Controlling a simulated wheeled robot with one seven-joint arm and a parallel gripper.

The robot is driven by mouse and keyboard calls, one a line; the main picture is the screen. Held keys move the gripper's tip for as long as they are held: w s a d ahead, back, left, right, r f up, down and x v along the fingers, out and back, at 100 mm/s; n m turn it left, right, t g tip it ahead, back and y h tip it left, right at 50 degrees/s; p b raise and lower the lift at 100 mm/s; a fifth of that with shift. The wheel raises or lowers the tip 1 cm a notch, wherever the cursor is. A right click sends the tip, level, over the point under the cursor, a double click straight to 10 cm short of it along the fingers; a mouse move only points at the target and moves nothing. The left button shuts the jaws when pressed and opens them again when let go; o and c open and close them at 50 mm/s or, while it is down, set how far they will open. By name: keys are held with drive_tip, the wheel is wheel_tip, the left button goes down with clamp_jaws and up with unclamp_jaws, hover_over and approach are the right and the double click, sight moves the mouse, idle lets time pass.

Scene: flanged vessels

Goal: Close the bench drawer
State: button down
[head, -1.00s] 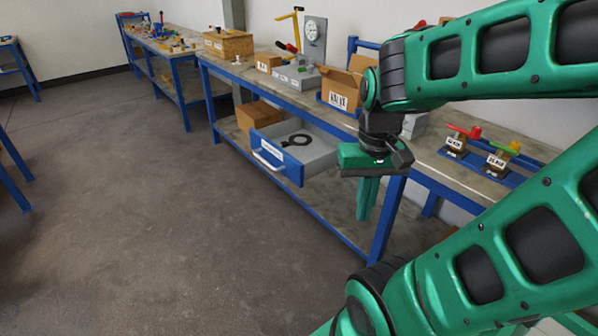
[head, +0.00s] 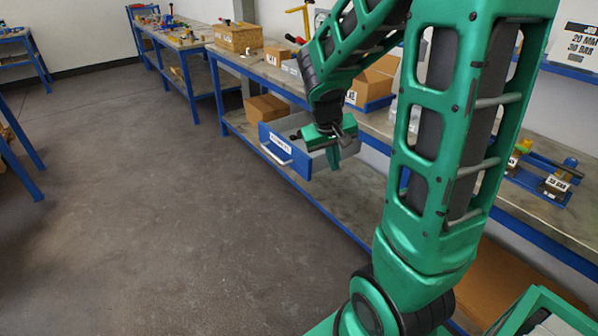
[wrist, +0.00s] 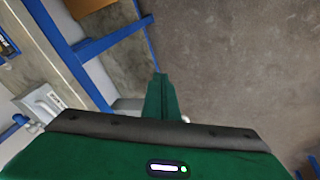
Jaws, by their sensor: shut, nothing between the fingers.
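The bench drawer stands pulled out under the worktop of the blue-framed bench in the head view. Its blue front (head: 291,154) has a white label and a white bar handle (head: 275,152). The grey inside is partly hidden behind my arm and gripper. My gripper (head: 333,160) points down with its fingers shut and empty, overlapping the right end of the drawer in the picture. I cannot tell whether it touches the drawer. In the wrist view the shut green fingers (wrist: 160,98) show above the gripper body, which hides most of the drawer.
The bench top carries a wooden crate (head: 236,38) and an open cardboard box (head: 372,82). A cardboard box (head: 267,108) sits on the lower shelf left of the drawer. The floor (head: 150,210) in front is clear.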

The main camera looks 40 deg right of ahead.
drive_tip(key=w+f+n+t+h, duration=0.1)
drive_tip(key=w+f, duration=0.2)
drive_tip(key=w, duration=0.2)
drive_tip(key=w+f+n, duration=0.1)
drive_tip(key=w+f, duration=0.2)
drive_tip(key=w, duration=0.3)
drive_tip(key=n+t, duration=0.1)
drive_tip(key=t, duration=0.1)
approach(304, 173)
wheel_tip(304, 173, down, 4)
drive_tip(key=w, duration=0.1)
drive_tip(key=shift+w+d+r+h, duration=0.1)
drive_tip(key=shift+w+d+h, duration=0.25)
drive_tip(key=shift+d, duration=0.3)
